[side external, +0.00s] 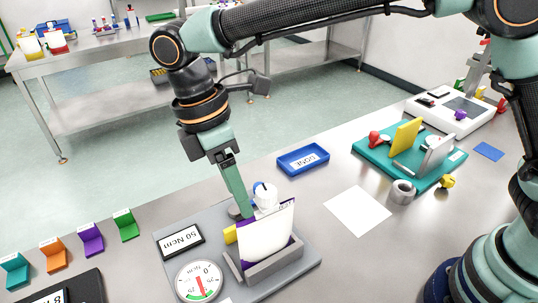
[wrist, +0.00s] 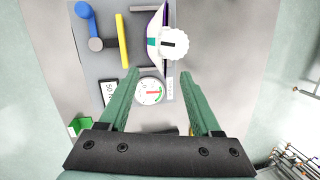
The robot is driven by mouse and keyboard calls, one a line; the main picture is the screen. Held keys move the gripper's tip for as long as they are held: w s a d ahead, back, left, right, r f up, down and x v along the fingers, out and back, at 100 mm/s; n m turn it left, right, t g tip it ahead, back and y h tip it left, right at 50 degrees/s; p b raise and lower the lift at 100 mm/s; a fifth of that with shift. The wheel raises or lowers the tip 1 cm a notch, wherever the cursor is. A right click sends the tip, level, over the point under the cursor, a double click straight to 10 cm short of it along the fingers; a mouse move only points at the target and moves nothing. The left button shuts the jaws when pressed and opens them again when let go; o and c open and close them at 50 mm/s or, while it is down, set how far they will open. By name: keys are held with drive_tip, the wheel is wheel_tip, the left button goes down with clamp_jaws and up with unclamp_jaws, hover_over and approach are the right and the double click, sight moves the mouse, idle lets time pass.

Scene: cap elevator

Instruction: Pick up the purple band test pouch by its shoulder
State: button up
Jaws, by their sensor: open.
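The purple band test pouch (side external: 266,236) is white with purple edges. It stands upright in a grey holder (side external: 270,266) on a grey test plate, and a white ribbed cap (side external: 266,197) shows at its top. In the wrist view the pouch (wrist: 153,48) is seen nearly edge-on from above, beside the cap (wrist: 174,43). My gripper (side external: 241,212) reaches down behind and left of the pouch in the side view. In the wrist view my gripper (wrist: 159,76) is open, its fingers spread and empty, with the pouch beyond the tips. The tips' height above the plate is unclear.
On the plate are a round gauge (side external: 200,281), a 50 Ncm display (side external: 180,242) and a yellow piece (wrist: 122,40). A blue DONE tray (side external: 302,159) and teal fixture (side external: 405,165) stand farther back. A white sheet (side external: 358,211) lies flat.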

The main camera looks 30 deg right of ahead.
sight(250, 219)
drive_tip(key=shift+x, duration=3.4)
drive_tip(key=shift+s+r, duration=0.1)
clamp_jaws()
